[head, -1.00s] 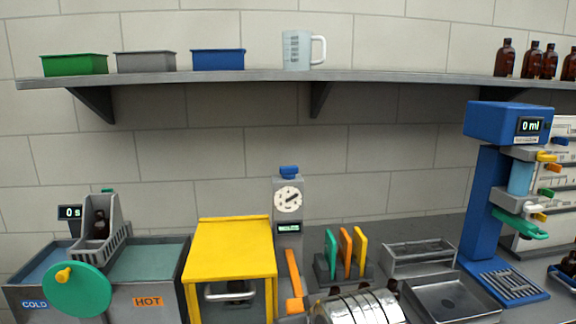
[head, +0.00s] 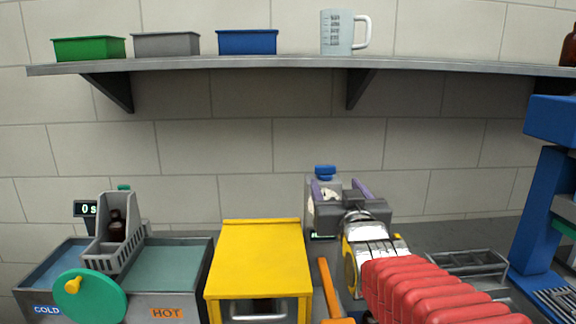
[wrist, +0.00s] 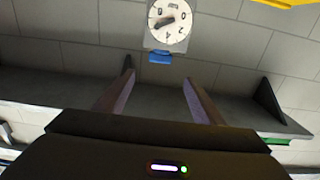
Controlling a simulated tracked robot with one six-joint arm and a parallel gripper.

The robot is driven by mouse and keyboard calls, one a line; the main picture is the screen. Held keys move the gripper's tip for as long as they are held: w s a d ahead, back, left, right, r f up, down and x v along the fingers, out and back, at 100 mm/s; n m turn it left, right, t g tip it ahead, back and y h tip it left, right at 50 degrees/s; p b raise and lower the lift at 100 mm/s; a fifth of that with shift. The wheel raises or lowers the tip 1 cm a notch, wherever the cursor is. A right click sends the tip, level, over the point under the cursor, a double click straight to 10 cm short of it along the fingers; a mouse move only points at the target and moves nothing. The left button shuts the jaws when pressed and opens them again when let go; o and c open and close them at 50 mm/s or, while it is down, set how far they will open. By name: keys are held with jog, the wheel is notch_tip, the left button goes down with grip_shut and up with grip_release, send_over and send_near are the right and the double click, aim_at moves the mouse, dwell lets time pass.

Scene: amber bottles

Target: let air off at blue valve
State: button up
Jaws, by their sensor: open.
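The blue valve (head: 325,172) is a small blue knob on top of a grey post with a round white dial. In the head view my gripper (head: 341,189) is in front of the post, open, and hides most of the dial. In the wrist view the blue valve (wrist: 160,57) shows just below the white dial (wrist: 168,24), in line with the gap between the fingers. My open gripper (wrist: 156,82) has nothing between its fingers. The fingertips look short of the valve and apart from it.
A yellow box (head: 255,262) with a handle stands left of the post, with an orange lever (head: 329,285) between them. Cold and hot basins (head: 160,268) are farther left. A shelf (head: 230,65) with bins and a jug runs above. A blue stand (head: 548,215) is at right.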

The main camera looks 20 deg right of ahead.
aim_at(326, 168)
jog(key=shift+w, duration=0.1)
jog(key=shift+w+d, duration=0.45)
jog(key=shift+w, duration=1.75)
jog(key=shift+w+d, duration=0.5)
jog(key=shift+w, duration=1.75)
jog(key=shift+w+d, duration=0.45)
jog(key=shift+w, duration=1.75)
jog(key=shift+c, duration=0.5)
jog(key=c, duration=0.9)
